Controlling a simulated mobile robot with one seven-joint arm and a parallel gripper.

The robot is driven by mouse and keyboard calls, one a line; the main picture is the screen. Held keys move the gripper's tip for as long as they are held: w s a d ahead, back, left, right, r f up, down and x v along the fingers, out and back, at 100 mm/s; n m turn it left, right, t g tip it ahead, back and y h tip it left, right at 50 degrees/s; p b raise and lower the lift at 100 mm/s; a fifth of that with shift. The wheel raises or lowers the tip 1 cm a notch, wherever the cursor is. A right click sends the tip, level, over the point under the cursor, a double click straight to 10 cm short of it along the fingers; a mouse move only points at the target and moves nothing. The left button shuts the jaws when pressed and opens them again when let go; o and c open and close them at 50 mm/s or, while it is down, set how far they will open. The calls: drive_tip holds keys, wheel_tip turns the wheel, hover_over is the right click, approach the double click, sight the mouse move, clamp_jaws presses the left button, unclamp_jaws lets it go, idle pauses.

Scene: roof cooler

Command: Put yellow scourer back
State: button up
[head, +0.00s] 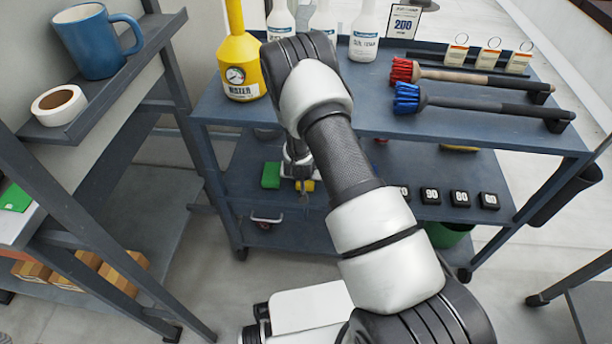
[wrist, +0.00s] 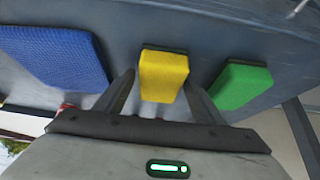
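The yellow scourer (wrist: 163,78) has a dark backing and sits between a blue one and a green one in the wrist view. In the head view a small part of it (head: 305,185) shows below my gripper on the middle shelf. The rest is hidden by my arm. My gripper (wrist: 160,78) is open, with one finger on each side of the yellow scourer. Narrow gaps show between the fingers and its sides; contact at the tips is hard to tell.
A green scourer (wrist: 242,85) and a blue scourer (wrist: 55,56) flank the yellow one; the green also shows in the head view (head: 270,175). The top shelf (head: 380,118) is close above, with a yellow bottle (head: 240,65) and brushes. Black numbered blocks (head: 460,198) stand right.

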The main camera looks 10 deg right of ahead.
drive_tip(key=p+v, duration=0.3)
drive_tip(key=v, duration=0.9)
drive_tip(key=shift+r, duration=0.2)
drive_tip(key=shift+s, duration=0.15)
